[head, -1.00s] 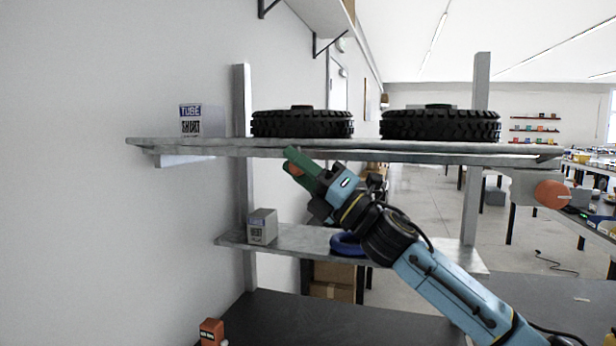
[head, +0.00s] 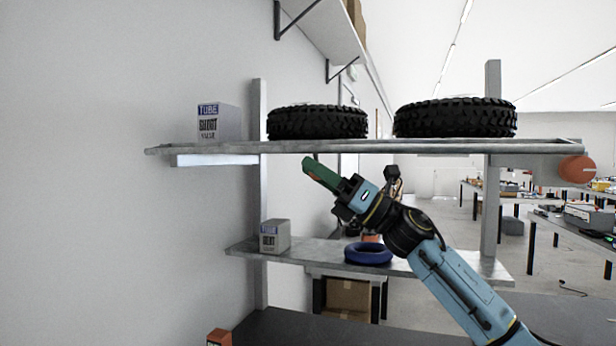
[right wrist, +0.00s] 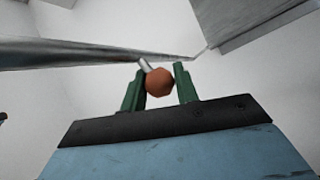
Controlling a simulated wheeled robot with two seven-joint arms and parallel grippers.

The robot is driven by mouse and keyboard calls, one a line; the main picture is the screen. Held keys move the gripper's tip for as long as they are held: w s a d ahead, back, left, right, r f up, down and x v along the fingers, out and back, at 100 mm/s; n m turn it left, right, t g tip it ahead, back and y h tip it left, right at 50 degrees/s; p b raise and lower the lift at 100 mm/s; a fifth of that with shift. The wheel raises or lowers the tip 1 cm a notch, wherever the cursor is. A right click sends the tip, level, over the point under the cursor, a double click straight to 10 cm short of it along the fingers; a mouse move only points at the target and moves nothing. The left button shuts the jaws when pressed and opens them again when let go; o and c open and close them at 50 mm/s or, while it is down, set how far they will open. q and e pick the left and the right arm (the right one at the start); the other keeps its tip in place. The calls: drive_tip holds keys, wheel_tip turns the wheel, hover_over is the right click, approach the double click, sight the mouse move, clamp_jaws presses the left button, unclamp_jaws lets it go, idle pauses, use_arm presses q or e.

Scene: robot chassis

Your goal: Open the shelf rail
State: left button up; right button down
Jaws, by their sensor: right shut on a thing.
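The upper grey metal shelf (head: 340,147) has a long front rail along its edge. An orange-red knob (head: 577,169) sits at the shelf's right end, slightly below the edge. My right gripper (head: 308,162) reaches up from the lower right, with its green fingers just under the front edge. In the right wrist view, its two green fingers (right wrist: 159,82) are shut on another orange-red knob (right wrist: 159,81) on a short pale stem beside the rail (right wrist: 85,52). This held knob is hidden in the head view. My left gripper is not in view.
Two black tyres (head: 317,122) (head: 455,118) and a tube box (head: 218,122) stand on the upper shelf. The lower shelf (head: 320,250) holds a grey box (head: 275,237) and a blue ring (head: 368,253). A white wall (head: 80,170) is at left.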

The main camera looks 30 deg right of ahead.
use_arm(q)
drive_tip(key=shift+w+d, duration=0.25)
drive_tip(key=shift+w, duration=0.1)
use_arm(e)
drive_tip(key=shift+w+f, duration=0.15)
drive_tip(key=shift+f, duration=0.1)
